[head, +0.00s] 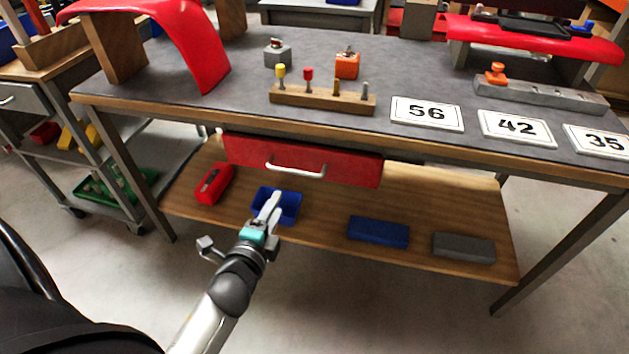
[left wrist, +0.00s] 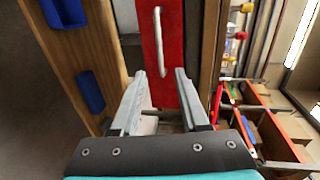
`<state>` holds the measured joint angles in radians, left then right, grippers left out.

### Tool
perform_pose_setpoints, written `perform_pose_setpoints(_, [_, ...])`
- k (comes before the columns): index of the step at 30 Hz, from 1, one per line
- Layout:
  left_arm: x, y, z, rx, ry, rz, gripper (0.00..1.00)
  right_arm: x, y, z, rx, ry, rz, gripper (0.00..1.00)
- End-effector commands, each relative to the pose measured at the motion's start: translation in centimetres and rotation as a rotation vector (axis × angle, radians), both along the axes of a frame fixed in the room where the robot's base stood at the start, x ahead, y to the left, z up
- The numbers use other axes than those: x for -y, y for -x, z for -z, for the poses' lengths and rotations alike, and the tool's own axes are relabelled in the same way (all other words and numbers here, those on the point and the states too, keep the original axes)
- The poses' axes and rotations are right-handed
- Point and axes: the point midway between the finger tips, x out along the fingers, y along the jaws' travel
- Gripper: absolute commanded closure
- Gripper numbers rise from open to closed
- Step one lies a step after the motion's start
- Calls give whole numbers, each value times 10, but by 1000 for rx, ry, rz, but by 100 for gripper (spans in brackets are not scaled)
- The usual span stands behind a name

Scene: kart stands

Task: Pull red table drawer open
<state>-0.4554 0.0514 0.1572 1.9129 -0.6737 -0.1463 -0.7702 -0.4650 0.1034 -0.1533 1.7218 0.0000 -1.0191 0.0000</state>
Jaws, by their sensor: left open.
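The red drawer (head: 345,163) sits under the front edge of the grey table top (head: 240,90) and looks closed. Its silver bar handle (head: 296,172) is on the front face. The drawer (left wrist: 172,62) and handle (left wrist: 158,42) also show in the left wrist view, beyond the fingertips. My left gripper (head: 272,205) is below and in front of the handle in the head view. In the left wrist view the left gripper (left wrist: 160,75) has its fingers apart with nothing between them, and it is apart from the handle. My right gripper is not seen.
A lower wooden shelf (head: 320,220) holds a red box (head: 214,184), a blue bin (head: 288,207), a blue block (head: 378,231) and a grey block (head: 463,247). Number plates, including 56 (head: 427,113), lie on the table. A cart (head: 40,90) stands left.

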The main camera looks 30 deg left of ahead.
Motion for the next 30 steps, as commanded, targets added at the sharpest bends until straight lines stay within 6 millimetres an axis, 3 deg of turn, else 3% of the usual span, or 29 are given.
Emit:
perform_pose_setpoints(8, [-8, -34, 8, 3, -1, 2, 55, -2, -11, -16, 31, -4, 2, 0])
perform_pose_setpoints(21, [-23, -97, 22, 1, 0, 1, 55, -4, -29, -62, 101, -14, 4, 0])
perform_pose_setpoints(30, [-30, -129, 29, 0, 2, 1, 55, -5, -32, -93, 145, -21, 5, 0])
